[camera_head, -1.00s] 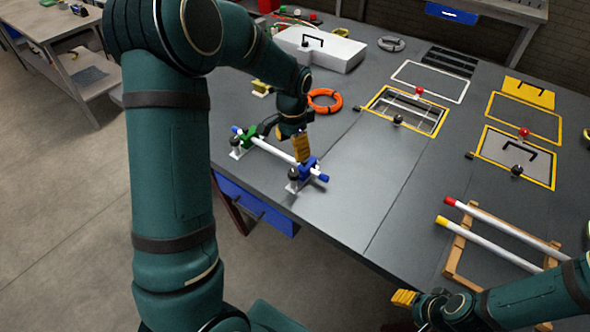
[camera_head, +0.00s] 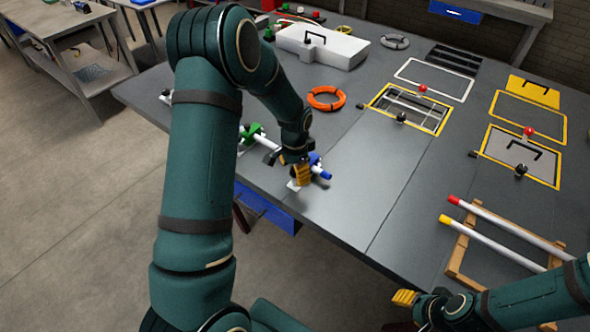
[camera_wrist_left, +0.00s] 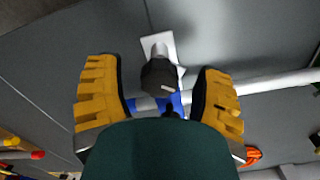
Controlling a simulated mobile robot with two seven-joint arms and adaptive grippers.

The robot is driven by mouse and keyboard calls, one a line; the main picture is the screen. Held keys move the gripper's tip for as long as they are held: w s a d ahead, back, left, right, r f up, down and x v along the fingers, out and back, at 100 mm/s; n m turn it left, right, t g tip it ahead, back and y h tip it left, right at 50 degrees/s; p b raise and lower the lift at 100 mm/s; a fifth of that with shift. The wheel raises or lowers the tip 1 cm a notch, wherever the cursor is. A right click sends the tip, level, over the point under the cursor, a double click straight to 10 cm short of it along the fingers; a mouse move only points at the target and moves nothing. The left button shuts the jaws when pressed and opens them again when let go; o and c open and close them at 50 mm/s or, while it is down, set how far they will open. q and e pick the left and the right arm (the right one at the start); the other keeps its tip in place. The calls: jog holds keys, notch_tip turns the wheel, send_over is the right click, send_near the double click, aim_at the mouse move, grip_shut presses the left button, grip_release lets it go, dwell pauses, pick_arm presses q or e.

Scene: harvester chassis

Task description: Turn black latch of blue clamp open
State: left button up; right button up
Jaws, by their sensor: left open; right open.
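The blue clamp (camera_head: 315,161) sits near the table's front edge, around the blue-tipped end of a white rod (camera_head: 269,146). My left gripper (camera_head: 300,172) is right at the clamp and hides part of it. In the left wrist view the black latch (camera_wrist_left: 158,76) lies between the two open yellow fingers, with a gap on each side. The blue clamp (camera_wrist_left: 178,103) is partly hidden behind the latch and my wrist. A green clamp (camera_head: 251,132) holds the rod further left. My right gripper (camera_head: 404,298) is open and empty at the lower right.
An orange ring (camera_head: 326,98) lies behind the clamp. A white case (camera_head: 322,48) stands at the back. A yellow-framed opening (camera_head: 410,108) and a wooden rack with rods (camera_head: 500,241) are to the right. The table right of the clamp is clear.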

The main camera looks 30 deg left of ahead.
pick_arm(q)
grip_shut()
jog(key=shift+n, duration=0.4)
jog(key=n, duration=0.2)
jog(key=shift+n+b, duration=0.4)
jog(key=shift+s+n, duration=0.1)
jog(key=shift+n, duration=1.8)
jog(key=shift+d+f, duration=0.1)
grip_release()
